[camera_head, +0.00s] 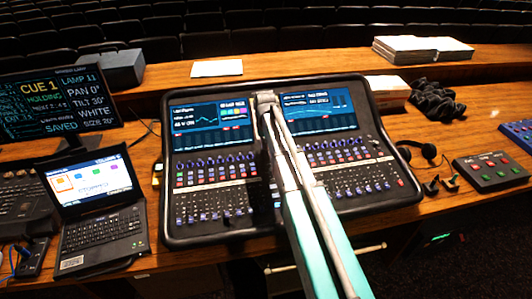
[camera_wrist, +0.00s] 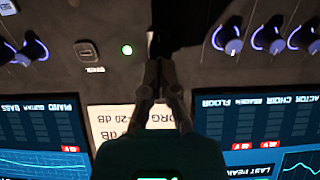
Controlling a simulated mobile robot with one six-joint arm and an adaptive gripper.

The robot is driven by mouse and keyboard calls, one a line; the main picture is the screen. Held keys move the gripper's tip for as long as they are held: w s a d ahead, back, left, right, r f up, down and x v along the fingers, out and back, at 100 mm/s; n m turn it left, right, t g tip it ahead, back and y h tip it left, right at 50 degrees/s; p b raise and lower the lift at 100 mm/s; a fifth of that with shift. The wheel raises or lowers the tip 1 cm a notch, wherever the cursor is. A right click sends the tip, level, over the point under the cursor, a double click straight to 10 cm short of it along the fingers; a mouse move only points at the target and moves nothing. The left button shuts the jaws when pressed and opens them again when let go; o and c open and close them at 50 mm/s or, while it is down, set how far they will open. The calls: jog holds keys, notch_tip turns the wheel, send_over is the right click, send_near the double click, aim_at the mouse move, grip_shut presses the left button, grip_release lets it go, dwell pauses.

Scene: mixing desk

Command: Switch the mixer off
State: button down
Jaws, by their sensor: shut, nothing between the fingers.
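The mixer (camera_head: 236,188) is a black desk with two lit screens and rows of knobs and faders. My arm reaches over its middle in the head view, and the gripper's fingertips cannot be made out there. In the wrist view my gripper (camera_wrist: 159,68) is shut and empty, with its fingertips over the dark panel (camera_wrist: 100,22) between the screens.
A pale label reading "-20 dB" (camera_wrist: 108,125) lies beside the fingers. A socket-like fitting (camera_wrist: 86,50) and blue knobs (camera_wrist: 234,46) are near. A laptop (camera_head: 100,235) stands left of the mixer; headphones (camera_head: 428,152) and a button box (camera_head: 490,172) lie right.

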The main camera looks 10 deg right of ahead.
jog(key=shift+f+b, duration=0.45)
jog(key=shift+f, duration=0.05)
dwell(0.4)
jog(key=shift+r, duration=0.1)
jog(key=shift+r+p, duration=3.45)
jog(key=shift+p, duration=0.1)
jog(key=shift+s, duration=0.1)
jog(key=s, duration=2.6)
